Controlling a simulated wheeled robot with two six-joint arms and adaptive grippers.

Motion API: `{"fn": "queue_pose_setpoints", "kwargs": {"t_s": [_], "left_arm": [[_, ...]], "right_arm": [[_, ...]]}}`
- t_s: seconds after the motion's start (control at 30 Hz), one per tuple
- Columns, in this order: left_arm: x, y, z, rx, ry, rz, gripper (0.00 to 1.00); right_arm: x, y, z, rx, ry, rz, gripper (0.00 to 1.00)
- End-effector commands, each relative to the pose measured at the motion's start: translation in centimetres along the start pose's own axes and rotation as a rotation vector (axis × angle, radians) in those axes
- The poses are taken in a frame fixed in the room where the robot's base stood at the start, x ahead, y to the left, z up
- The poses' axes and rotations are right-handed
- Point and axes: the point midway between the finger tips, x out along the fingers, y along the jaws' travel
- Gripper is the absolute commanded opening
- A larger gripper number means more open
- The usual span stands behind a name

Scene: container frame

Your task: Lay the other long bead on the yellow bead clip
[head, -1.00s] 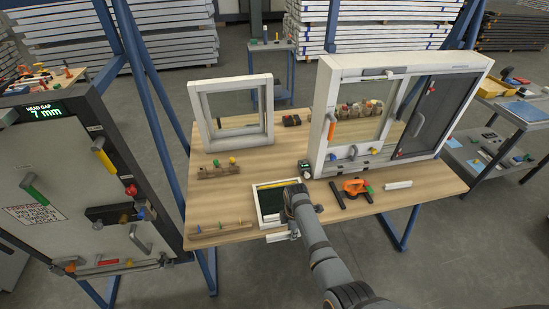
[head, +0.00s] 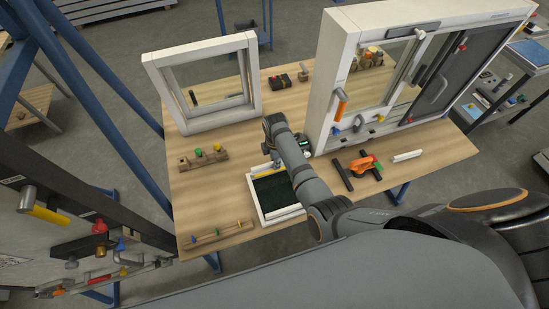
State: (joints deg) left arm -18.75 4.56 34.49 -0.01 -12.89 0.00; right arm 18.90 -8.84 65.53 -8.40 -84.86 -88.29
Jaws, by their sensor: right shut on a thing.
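My right gripper (head: 273,158) is at the far edge of a small white frame (head: 284,214) with a dark green pane, lying flat on the wooden table. The gripper is shut on a pale long bead (head: 260,168), seen only partly beside the frame's far edge; the arm hides the rest. Whether the bead touches the frame cannot be told. A small blue part shows near the fingers. I cannot make out a yellow bead clip for sure; a wooden rack (head: 203,236) at the table's near left holds small yellow and blue pieces. My left gripper is not in view.
An upright white window frame (head: 152,72) and a rack of coloured knobs (head: 202,159) stand at the left. A large sliding window unit (head: 333,80) stands at the right. An orange tool (head: 362,164) and a white strip (head: 407,156) lie in front of it.

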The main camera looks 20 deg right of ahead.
Motion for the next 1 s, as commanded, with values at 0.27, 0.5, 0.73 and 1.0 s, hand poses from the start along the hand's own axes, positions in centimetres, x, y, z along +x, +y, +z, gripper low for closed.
{"fn": "queue_pose_setpoints", "kwargs": {"t_s": [0.27,0.5,0.73,1.0], "left_arm": [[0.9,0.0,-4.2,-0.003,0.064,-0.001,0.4],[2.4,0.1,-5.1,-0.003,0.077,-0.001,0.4],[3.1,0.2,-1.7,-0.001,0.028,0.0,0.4],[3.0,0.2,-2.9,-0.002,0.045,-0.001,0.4]], "right_arm": [[1.4,0.1,0.0,0.0,0.0,0.002,0.0],[3.8,0.1,0.0,0.0,0.0,0.002,0.0],[4.8,0.1,0.0,0.0,0.0,0.002,0.0],[4.7,0.1,0.0,0.0,0.0,0.002,0.0]]}}
